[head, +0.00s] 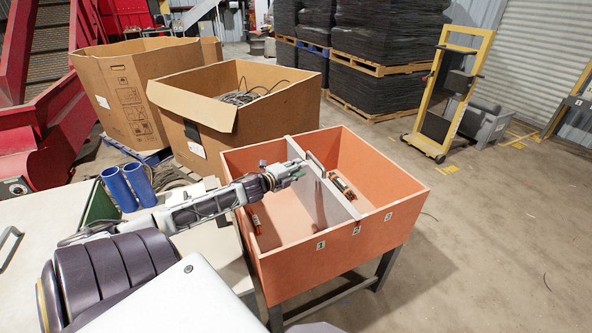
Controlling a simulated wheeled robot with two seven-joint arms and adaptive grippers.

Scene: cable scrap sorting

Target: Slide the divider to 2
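An orange open-topped bin (290,262) stands on a dark metal frame, with tags 1 (320,245), 2 (356,231) and 3 (388,216) along its near wall. A grey upright divider (330,201) runs from the far wall to the near wall. Its near end meets the wall just above tag 2. My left gripper (298,169) reaches over the left compartment to the divider's upper edge, toward its far half. The fingers are too small to tell whether they are open or touch the divider. My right gripper is not in view.
A copper-coloured piece (341,186) lies in the right compartment and another (255,220) in the left. Cardboard boxes (244,112) stand behind the bin.

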